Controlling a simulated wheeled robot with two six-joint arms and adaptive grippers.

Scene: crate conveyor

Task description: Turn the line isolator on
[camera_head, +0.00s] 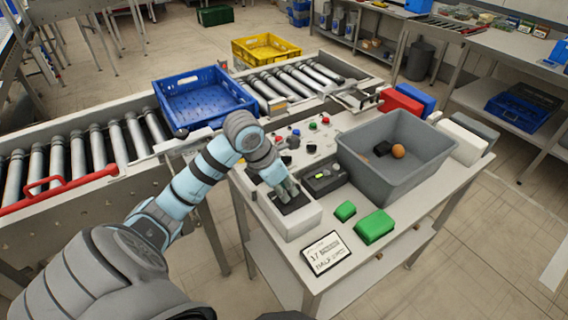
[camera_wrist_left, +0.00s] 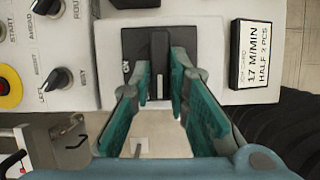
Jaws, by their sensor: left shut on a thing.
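The line isolator is a black rotary handle (camera_wrist_left: 159,62) on a black plate (camera_wrist_left: 132,42), set on a white box (camera_head: 300,225) at the near left of the table. In the left wrist view the handle stands upright in the picture, with small white lettering to its left that is hard to read. My left gripper (camera_wrist_left: 160,84) has its teal fingers on both sides of the handle and is shut on it. In the head view the same gripper (camera_head: 289,192) reaches down onto the box, hiding most of the handle. My right gripper is not in view.
A panel with knobs and coloured buttons (camera_head: 312,120) lies behind the box. A grey bin (camera_head: 375,175) holds an orange ball and a black object. Green blocks (camera_head: 374,226) and a sign (camera_head: 326,253) sit in front. A blue crate (camera_head: 203,112) rests on the roller conveyor.

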